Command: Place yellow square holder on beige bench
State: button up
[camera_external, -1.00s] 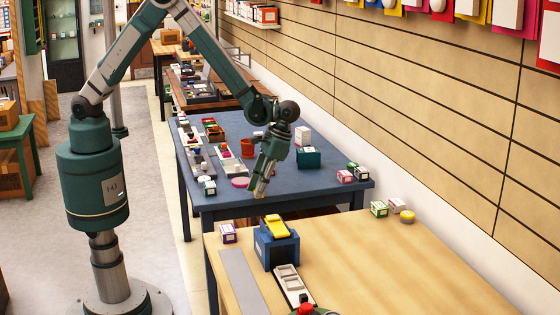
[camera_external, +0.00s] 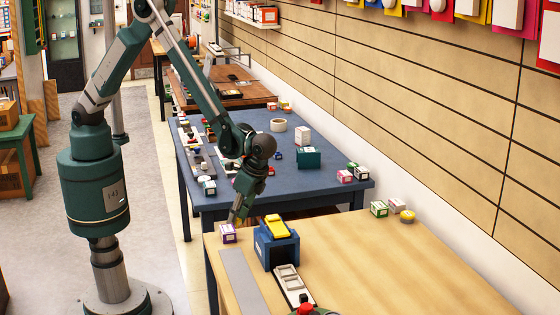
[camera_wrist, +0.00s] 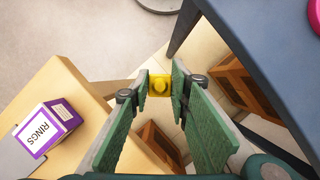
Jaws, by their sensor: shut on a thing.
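My gripper (camera_external: 236,218) is shut on a small yellow square holder (camera_wrist: 159,86), which sits between the fingertips in the wrist view. In the external view my gripper hides most or all of the holder. My gripper points down near the far left corner of the beige bench (camera_external: 390,260), close to the gap between that bench and the blue table. In the wrist view the beige bench (camera_wrist: 62,82) lies left of the held holder, and the floor shows around the holder.
A purple-and-white RINGS box (camera_external: 229,233) stands on the bench corner close to my gripper. A blue box (camera_external: 283,252) with a yellow item (camera_external: 277,226) on top is to its right. The blue table (camera_external: 320,185) is behind. The bench's right middle is clear.

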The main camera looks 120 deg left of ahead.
jog(key=shift+d+f+m, duration=0.15)
jog(key=shift+d+m, duration=0.15)
jog(key=shift+d, duration=0.05)
dwell(0.6)
notch_tip(320, 180, up, 19)
jog(key=s+a+m+y, duration=0.1)
jog(key=s+a, duration=0.2)
jog(key=a, duration=0.9)
jog(key=s+a+m, duration=0.2)
jog(key=s+a, duration=0.2)
jog(key=a, duration=0.8)
jog(key=s+a+m+y, duration=0.1)
jog(key=s+a, duration=0.2)
jog(key=a, duration=0.9)
jog(key=s+a+m+t+y, duration=0.1)
jog(key=s+a+m, duration=0.4)
jog(key=s+a, duration=1.95)
notch_tip(320, 180, down, 5)
jog(key=shift+d+r, duration=0.1)
jog(key=shift+d, duration=0.05)
